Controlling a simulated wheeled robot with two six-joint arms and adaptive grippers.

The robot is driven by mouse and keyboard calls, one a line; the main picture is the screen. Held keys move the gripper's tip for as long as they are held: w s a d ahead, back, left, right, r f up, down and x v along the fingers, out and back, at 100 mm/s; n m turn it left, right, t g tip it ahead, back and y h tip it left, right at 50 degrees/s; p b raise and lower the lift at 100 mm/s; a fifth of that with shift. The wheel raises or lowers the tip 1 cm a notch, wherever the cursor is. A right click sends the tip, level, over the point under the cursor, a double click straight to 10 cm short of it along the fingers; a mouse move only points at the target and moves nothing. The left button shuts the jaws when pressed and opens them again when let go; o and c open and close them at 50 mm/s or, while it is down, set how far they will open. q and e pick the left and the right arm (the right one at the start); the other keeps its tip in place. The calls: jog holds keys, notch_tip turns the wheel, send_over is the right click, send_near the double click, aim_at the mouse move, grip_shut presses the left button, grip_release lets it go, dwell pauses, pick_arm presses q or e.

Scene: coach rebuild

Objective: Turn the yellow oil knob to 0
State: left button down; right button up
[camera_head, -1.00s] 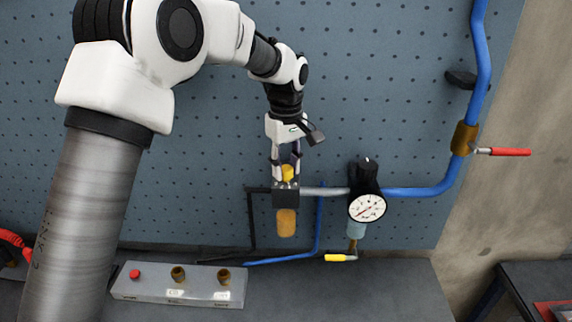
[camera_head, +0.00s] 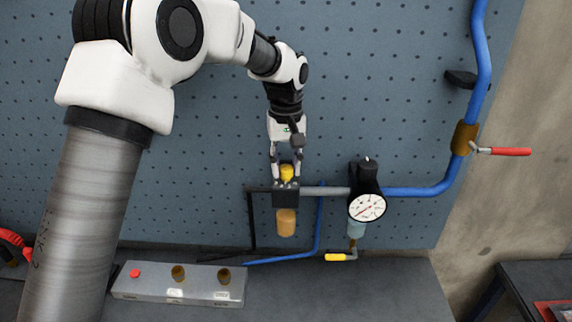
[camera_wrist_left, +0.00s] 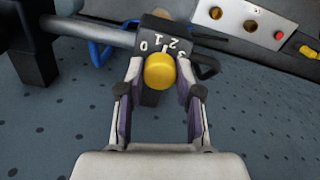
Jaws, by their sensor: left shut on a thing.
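The yellow oil knob (camera_head: 287,172) sits on top of a dark block (camera_head: 286,197) with an amber bowl (camera_head: 286,222) below it. My left gripper (camera_head: 287,177) points down from above, its fingers on both sides of the knob and shut on it. In the left wrist view the knob (camera_wrist_left: 160,71) is between the two fingertips (camera_wrist_left: 160,75). White numbers 0, 1, 2 and 3 show on the block's face (camera_wrist_left: 168,27) beyond it. A short white mark is near the 1 and 2; I cannot tell exactly where the knob points. My right gripper is out of view.
A pressure gauge (camera_head: 367,207) is right of the block on the pipe. A blue pipe (camera_head: 420,191) leads to a red-handled valve (camera_head: 510,152). A yellow-handled valve (camera_head: 337,257) hangs below the gauge. A grey control box (camera_head: 200,285) is on the bench.

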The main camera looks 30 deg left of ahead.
aim_at(286, 167)
pick_arm(q)
jog(key=m, duration=0.5)
jog(key=shift+f+m, duration=0.15)
jog(key=shift+m, duration=0.15)
jog(key=m, duration=0.5)
jog(key=shift+m, duration=0.4)
jog(key=shift+s, duration=0.1)
jog(key=c, duration=0.8)
grip_release()
jog(key=shift+o, duration=0.2)
notch_tip(286, 167, up, 12)
jog(key=shift+w, duration=0.2)
